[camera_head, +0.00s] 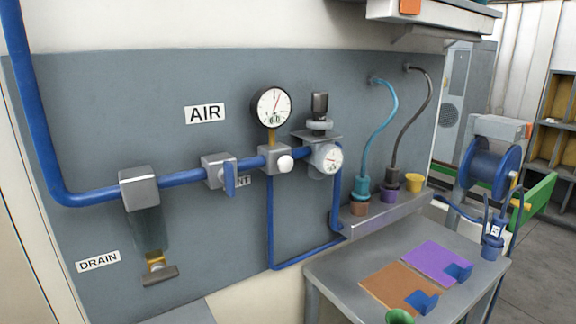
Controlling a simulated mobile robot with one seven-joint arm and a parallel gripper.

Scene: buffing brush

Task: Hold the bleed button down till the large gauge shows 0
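The large gauge (272,107) is a round white dial with a dark rim. It stands on a brass stem above the blue pipe on the grey panel. Its red needle points up and slightly right, and its digits look like 6.0, though they are small. A white round knob (285,164) sticks out of the grey block (272,158) below this gauge. It may be the bleed button; no label on it can be read. A smaller gauge (326,158) sits to its right, below a black knob (319,104). My gripper is not in view.
A blue valve lever (230,178) hangs down left of the white knob, partly covering a label ending in "NT". A drain bowl (150,232) hangs lower left. A ledge (385,215) with hoses and a grey table (335,283) stand at right. Space before the knob looks clear.

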